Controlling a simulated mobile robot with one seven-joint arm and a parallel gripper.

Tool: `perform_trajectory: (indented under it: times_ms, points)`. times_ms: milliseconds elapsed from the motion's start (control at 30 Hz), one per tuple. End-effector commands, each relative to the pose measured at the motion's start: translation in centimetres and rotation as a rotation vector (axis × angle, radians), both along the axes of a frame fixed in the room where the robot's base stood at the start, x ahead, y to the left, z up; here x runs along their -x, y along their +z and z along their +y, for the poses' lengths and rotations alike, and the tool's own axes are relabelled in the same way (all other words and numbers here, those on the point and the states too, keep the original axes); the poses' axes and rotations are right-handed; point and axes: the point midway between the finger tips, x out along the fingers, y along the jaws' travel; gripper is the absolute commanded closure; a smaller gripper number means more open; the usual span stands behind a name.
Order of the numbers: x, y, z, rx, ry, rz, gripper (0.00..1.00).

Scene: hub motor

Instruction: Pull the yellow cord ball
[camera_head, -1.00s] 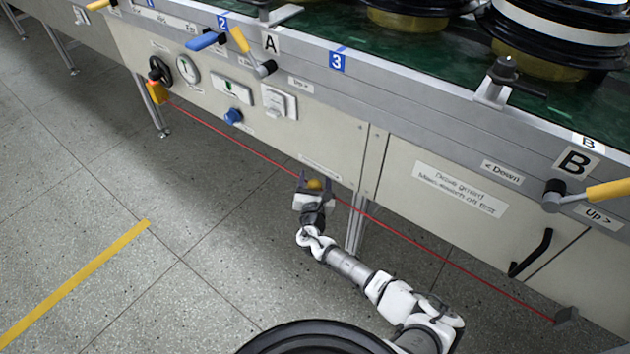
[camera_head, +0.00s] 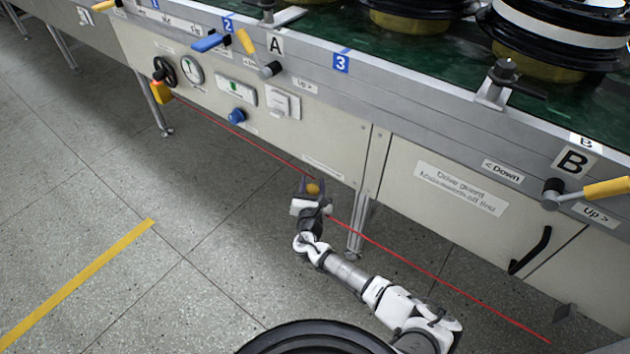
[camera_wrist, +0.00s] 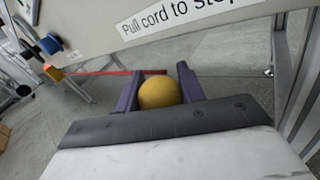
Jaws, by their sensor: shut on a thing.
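The yellow cord ball (camera_head: 313,189) sits between the two purple-grey fingers of my gripper (camera_head: 312,186), below the front panel of the conveyor. The wrist view shows the ball (camera_wrist: 160,94) close up, with a finger of my gripper (camera_wrist: 159,92) on each side, shut on it. The red cord (camera_head: 250,140) runs from an orange-yellow box at the upper left, past the ball, to the lower right. In the wrist view, the red cord (camera_wrist: 110,72) reaches the left finger. Its contact with the ball is hidden there.
The conveyor's cream panel (camera_head: 440,200) stands just behind my gripper, with a metal leg (camera_head: 360,225) close to its right. A "Pull cord to stop" label (camera_wrist: 185,14) is above. The orange-yellow box (camera_head: 160,91) is at upper left. Open floor lies to the left.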

Motion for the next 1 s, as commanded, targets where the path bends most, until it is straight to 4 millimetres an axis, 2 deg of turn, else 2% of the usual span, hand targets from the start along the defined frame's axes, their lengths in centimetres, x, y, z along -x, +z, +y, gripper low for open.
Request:
perform_trajectory:
  times_ms: [133,400,433,567,867,1000]
  points:
    - [0.7,0.0,0.5,-0.001,0.000,0.002,1.00]
    - [0.8,-0.1,0.6,-0.001,0.000,0.002,1.00]
    - [0.8,-0.1,0.6,-0.001,0.001,0.002,0.59]
    - [0.8,-0.1,0.7,-0.001,0.002,0.002,0.42]
    - [1.0,0.0,0.7,-0.002,0.004,0.002,0.40]
    - [2.3,0.1,0.7,-0.002,0.003,0.002,0.40]
